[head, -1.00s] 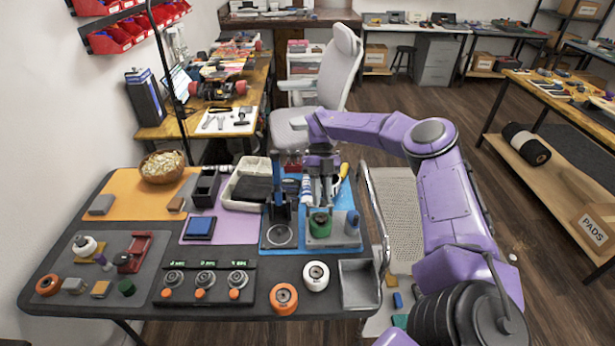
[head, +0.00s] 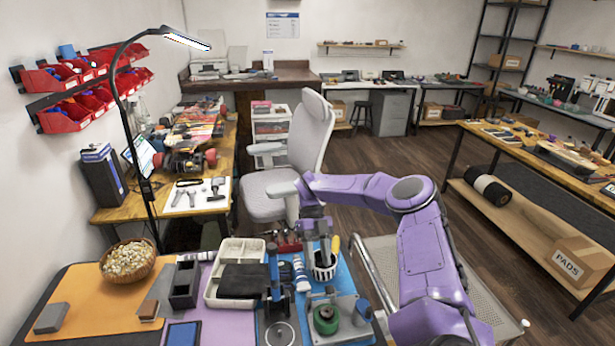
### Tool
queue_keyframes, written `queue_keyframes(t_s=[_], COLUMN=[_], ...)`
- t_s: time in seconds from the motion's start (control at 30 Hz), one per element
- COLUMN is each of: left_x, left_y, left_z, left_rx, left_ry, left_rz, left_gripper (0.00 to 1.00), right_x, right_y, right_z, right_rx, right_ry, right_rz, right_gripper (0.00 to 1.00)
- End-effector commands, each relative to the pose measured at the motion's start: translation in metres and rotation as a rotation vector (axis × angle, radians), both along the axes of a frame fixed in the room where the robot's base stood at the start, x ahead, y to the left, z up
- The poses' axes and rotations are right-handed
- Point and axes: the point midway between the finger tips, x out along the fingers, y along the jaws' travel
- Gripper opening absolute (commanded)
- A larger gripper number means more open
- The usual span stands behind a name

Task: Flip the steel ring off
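A round grey metal plate with a ring-like rim (head: 280,334) lies on the base of the blue press stand (head: 274,280), near the bottom edge. I cannot tell for sure whether it is the steel ring. My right gripper (head: 319,250) points down behind the green round part (head: 326,319) on its grey fixture, close to a striped tool cup (head: 325,268). Its fingers are small and overlap the cup, so their opening and any held thing are unclear. My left gripper is out of view.
A pale tray (head: 212,290) with a dark block stands left of the press. A wicker bowl (head: 128,262) sits on the orange mat (head: 95,312). A tall lamp (head: 140,170) rises at the left. A chair (head: 270,190) stands behind the bench.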

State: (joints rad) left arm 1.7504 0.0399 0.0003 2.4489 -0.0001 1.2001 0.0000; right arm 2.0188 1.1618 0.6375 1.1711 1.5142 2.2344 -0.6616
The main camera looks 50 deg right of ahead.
Motion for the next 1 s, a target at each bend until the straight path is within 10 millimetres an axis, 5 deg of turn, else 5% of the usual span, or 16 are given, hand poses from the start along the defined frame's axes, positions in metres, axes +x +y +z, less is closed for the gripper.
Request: queue_keyframes(t_s=[0.37,0.73,1.0], left_x=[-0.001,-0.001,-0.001], left_y=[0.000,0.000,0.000], left_z=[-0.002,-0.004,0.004], left_rx=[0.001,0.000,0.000], left_ry=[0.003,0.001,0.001], left_rz=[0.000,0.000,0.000], left_gripper=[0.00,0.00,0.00], right_x=[0.010,0.049,0.058], right_y=[0.002,-0.033,-0.041], right_z=[0.006,0.066,0.080], right_rx=[0.002,-0.001,0.004], right_ry=[-0.002,0.003,-0.006], right_rz=[0.007,0.005,0.007], right_gripper=[0.47,0.47,0.47])
